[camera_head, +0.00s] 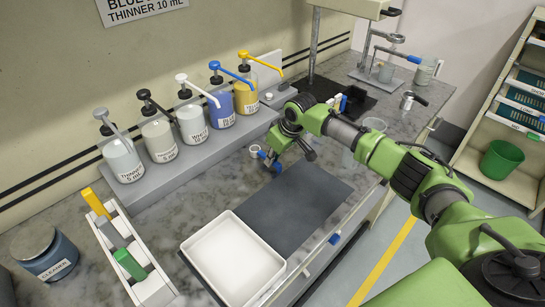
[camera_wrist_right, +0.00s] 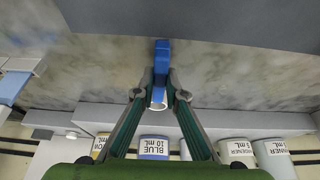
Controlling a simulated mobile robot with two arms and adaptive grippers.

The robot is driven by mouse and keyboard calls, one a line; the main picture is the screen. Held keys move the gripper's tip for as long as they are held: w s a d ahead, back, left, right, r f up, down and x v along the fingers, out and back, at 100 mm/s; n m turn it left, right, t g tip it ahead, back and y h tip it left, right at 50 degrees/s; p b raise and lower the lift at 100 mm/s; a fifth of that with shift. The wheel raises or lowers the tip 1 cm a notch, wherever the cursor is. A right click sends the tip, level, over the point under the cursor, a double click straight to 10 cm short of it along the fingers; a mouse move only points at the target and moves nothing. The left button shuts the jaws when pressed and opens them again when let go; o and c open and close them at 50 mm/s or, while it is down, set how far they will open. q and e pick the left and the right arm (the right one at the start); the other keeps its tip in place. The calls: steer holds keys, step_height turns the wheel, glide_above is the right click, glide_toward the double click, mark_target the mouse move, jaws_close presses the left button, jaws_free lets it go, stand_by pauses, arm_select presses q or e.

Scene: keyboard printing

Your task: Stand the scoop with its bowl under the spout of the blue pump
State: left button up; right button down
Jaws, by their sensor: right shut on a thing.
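The scoop has a small pale metal bowl (camera_head: 254,149) and a blue handle (camera_wrist_right: 162,55). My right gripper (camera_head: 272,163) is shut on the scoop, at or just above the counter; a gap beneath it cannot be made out. In the right wrist view its fingers (camera_wrist_right: 160,88) close on either side of the scoop, with the bowl toward the bottles. The blue pump (camera_head: 221,110) stands on the grey ledge, its blue spout (camera_head: 238,76) reaching out rightward. The bowl is in front of the ledge, apart from the spout. My left gripper is not in view.
White (camera_head: 191,122), grey and black-topped bottles and a yellow pump (camera_head: 247,96) share the ledge (camera_head: 150,181). A dark mat (camera_head: 295,205) and white tray (camera_head: 205,262) lie in front.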

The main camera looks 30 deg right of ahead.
steer(key=shift+f, duration=0.1)
steer(key=c, duration=2)
jaws_free()
step_height(320, 180, up, 7)
steer(key=p, duration=0.7)
steer(key=shift+p, duration=0.35)
